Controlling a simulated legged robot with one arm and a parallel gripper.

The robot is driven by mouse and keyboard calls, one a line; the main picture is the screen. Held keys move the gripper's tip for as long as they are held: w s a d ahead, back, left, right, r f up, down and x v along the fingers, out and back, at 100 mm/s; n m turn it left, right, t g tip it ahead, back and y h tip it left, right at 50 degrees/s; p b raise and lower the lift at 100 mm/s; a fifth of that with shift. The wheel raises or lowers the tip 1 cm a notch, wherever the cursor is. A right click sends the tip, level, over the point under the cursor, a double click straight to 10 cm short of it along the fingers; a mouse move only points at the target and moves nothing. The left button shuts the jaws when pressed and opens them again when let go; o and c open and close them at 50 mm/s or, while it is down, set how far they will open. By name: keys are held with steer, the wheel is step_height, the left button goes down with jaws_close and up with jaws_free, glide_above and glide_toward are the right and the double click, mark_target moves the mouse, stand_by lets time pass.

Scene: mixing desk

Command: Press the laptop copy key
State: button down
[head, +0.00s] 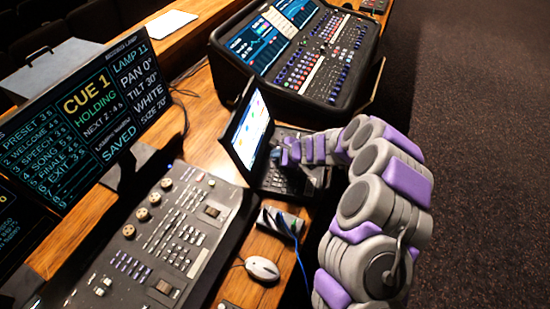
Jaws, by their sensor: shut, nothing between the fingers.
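The laptop (246,132) stands open on the wooden desk, with its lit screen turned to the right. Its dark keyboard (284,178) is partly covered by my arm and gripper. My gripper (279,158) is shut and empty, over the keyboard close to the screen. I cannot tell whether its tips touch a key. The copy key cannot be made out at this size.
A large mixing console (300,55) stands behind the laptop. A lighting desk (165,240) lies at the front left, below a cue monitor (85,118). A white mouse (262,268) and a small box with a blue cable (281,221) lie in front. Carpet is at right.

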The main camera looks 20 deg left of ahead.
steer(key=shift+r, duration=0.1)
stand_by(0.3)
steer(key=shift+r+p, duration=0.45)
steer(key=shift+r, duration=0.2)
steer(key=shift+r+p, duration=1.65)
steer(key=shift+r, duration=0.85)
